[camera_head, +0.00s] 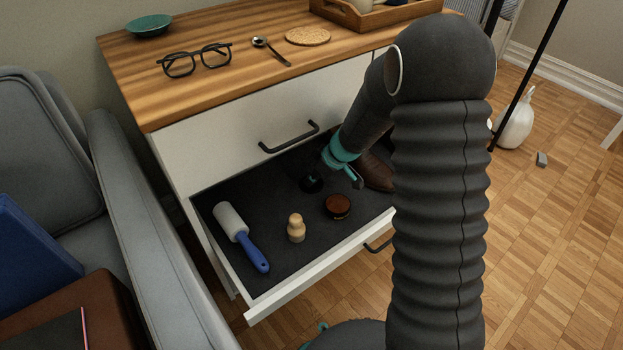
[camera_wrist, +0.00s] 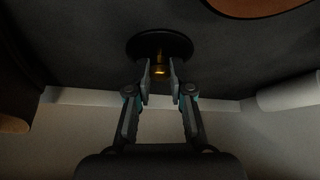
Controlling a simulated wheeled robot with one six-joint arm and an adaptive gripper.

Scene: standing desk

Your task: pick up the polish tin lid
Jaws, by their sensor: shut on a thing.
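The polish tin lid, a dark round disc (camera_head: 311,185), is in the open drawer under my gripper (camera_head: 322,178), near the drawer's back. In the wrist view the lid (camera_wrist: 158,43) is a black disc just beyond my fingertips (camera_wrist: 160,70), with a small gold part between them. My gripper is shut on the lid. I cannot tell whether the lid rests on the drawer floor or is slightly raised. A low round brown item (camera_head: 337,206) with a small gold mark sits nearby, to the front right.
The drawer (camera_head: 270,222) also holds a blue-handled lint roller (camera_head: 241,237), a wooden peg-like piece (camera_head: 296,228) and a brown shoe (camera_head: 377,172). The closed drawer front with a handle (camera_head: 289,137) rises behind. A grey armchair (camera_head: 150,230) stands close at left.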

